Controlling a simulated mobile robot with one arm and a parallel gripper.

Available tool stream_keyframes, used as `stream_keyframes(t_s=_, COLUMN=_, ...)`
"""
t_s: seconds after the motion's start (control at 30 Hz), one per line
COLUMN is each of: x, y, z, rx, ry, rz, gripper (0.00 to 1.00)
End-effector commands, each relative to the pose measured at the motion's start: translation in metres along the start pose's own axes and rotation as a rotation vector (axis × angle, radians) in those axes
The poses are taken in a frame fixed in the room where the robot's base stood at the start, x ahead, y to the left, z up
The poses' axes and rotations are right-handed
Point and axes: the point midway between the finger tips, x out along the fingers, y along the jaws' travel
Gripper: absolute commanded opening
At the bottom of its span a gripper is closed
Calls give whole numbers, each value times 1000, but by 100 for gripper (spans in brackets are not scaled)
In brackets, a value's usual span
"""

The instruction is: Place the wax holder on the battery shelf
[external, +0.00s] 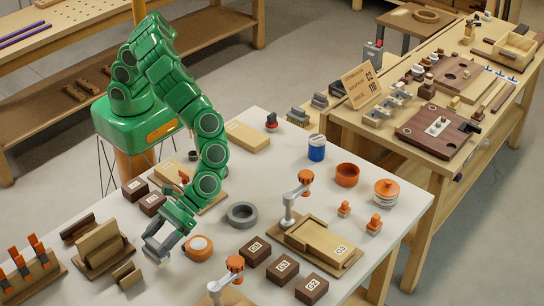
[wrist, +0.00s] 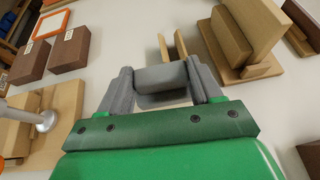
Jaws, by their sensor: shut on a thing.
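My gripper (external: 160,248) is low over the white table at its left front, with its grey fingers pointing down. In the wrist view, my gripper (wrist: 165,85) is shut on a smooth grey piece (wrist: 163,76) that spans its fingers. Whether this piece is the wax holder I cannot tell. A round orange holder with a pale centre (external: 198,247) stands on the table just right of the gripper, apart from it. No shelf is clearly marked for batteries. A wooden slotted stand (external: 102,250) is left of the gripper and also shows in the wrist view (wrist: 243,38).
A small wooden stand (external: 127,275) is close at the gripper's left. A rack with orange-tipped tools (external: 28,268) is at far left. Dark labelled blocks (external: 283,268), a grey ring (external: 242,214) and clamps with orange knobs (external: 305,178) crowd the right. Bare white table lies between.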

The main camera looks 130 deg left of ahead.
Motion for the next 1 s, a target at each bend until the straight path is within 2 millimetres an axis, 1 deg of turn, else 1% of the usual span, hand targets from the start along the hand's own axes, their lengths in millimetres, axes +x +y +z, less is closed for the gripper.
stream_keyframes(t_s=0.27, x=5, y=6, z=-6, rx=-1, ry=-2, rz=3, gripper=23)
stream_keyframes(t_s=0.5, x=17, y=6, z=-27, rx=-2, ry=-1, rz=1, gripper=23)
stream_keyframes(t_s=0.6, x=19, y=6, z=-32, rx=-2, ry=-1, rz=1, gripper=23)
stream_keyframes(t_s=0.83, x=19, y=6, z=-34, rx=0, ry=1, rz=2, gripper=23)
stream_keyframes(t_s=0.87, x=19, y=6, z=-34, rx=0, ry=1, rz=2, gripper=69)
stream_keyframes(t_s=1.0, x=19, y=6, z=-33, rx=1, ry=1, rz=2, gripper=90)
